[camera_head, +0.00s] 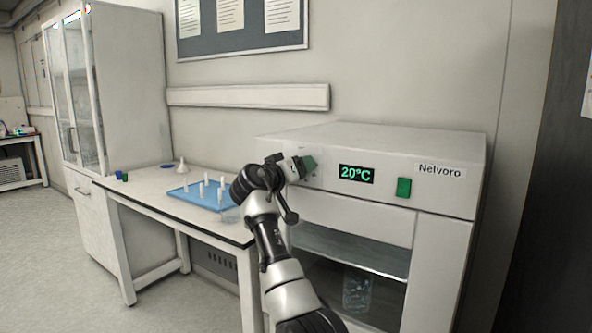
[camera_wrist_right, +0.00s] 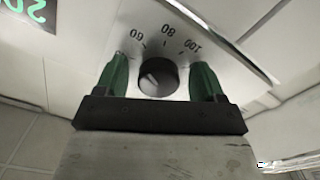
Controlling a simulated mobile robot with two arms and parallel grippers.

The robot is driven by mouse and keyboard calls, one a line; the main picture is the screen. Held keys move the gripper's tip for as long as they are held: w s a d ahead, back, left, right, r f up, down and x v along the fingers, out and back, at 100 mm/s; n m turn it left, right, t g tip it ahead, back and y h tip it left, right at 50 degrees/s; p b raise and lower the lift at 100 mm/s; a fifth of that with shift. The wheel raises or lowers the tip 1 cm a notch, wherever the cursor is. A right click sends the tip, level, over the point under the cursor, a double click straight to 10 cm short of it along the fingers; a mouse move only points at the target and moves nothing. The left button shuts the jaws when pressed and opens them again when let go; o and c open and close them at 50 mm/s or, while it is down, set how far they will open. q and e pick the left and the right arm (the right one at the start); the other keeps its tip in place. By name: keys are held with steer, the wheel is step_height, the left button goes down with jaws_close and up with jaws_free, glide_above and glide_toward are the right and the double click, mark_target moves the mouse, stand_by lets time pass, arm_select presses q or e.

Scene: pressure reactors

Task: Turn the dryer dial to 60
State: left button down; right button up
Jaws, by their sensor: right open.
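The dryer (camera_head: 370,148) is a white box with "Nelvoro" on its front. Its display (camera_head: 357,174) reads 20°C in green. The dark round dial (camera_wrist_right: 158,77) shows in the right wrist view, below a printed scale (camera_wrist_right: 168,38) with 60, 80 and 100 seen upside down. In the head view the dial is hidden by my right gripper (camera_head: 304,164), which is at the left of the dryer's control panel. In the wrist view my right gripper (camera_wrist_right: 160,75) is open, with one green finger on each side of the dial and gaps between. My left gripper is out of view.
A green switch (camera_head: 404,187) is right of the display. Behind the dryer's glass front stands a clear beaker (camera_head: 357,290). A white table (camera_head: 150,203) on the left holds a blue tray (camera_head: 190,195) with several white pieces. A tall cabinet (camera_head: 130,90) stands further left.

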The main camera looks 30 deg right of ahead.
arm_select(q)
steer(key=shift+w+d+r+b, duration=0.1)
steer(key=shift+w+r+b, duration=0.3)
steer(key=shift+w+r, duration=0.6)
arm_select(e)
steer(key=v, duration=1)
steer(key=shift+s+a, duration=0.15)
steer(key=shift+a, duration=0.2)
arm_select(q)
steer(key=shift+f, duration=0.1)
